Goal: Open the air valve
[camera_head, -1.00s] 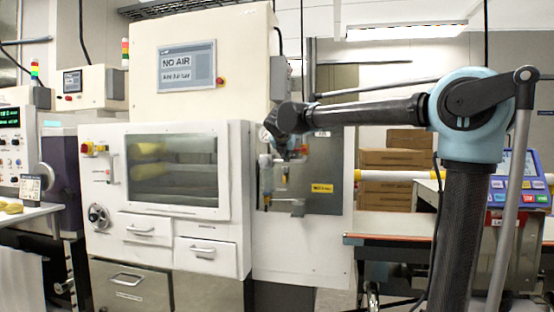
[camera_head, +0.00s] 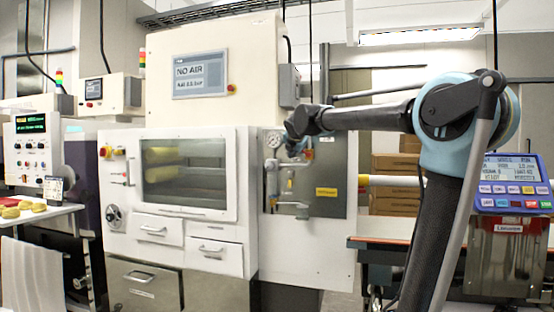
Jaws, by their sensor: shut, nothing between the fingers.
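A grey air panel (camera_head: 330,170) is mounted on the right side of the white machine. It carries a round gauge (camera_head: 274,139) at its upper left, grey pipework (camera_head: 288,205) and a yellow label (camera_head: 326,192). The valve handle is too small to tell apart from the pipework, and its position cannot be read. My gripper (camera_head: 294,150) is at the panel's upper part, just right of the gauge, pointing away from me. It looks shut and empty. It hides part of the fittings behind it, and I cannot tell whether it touches them.
The machine's screen (camera_head: 200,73) reads "NO AIR". The machine has a dark window (camera_head: 188,180) and drawers (camera_head: 158,229). A conveyor (camera_head: 376,243) and a blue control terminal (camera_head: 512,185) stand at the right. Boxes (camera_head: 396,180) are stacked behind. A side table (camera_head: 35,215) with yellow items is at the far left.

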